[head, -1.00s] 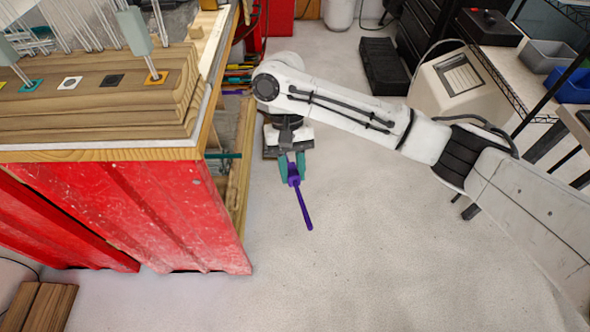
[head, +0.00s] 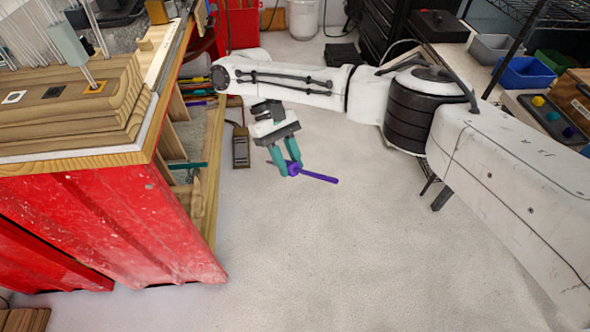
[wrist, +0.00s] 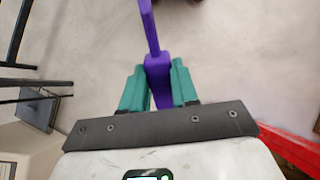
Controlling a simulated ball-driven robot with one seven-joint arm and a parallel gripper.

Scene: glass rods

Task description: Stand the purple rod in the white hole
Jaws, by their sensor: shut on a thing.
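The purple rod (head: 318,176) is held in the teal fingers of my gripper (head: 290,168), over the open floor to the right of the bench. The rod points to the right in the head view and its thicker end is between the fingers. In the wrist view the rod (wrist: 150,28) extends away from the fingers of my gripper (wrist: 158,85), which are shut on its block-like end. The white hole (head: 14,97) is a white-framed square on the wooden block at the left, well away from my gripper. It is empty.
The wooden block (head: 60,115) lies on the red-sided bench (head: 100,220). A black-framed hole (head: 53,92) and an orange-framed hole (head: 95,87) are beside the white one; a glass rod (head: 70,45) stands at the orange one.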

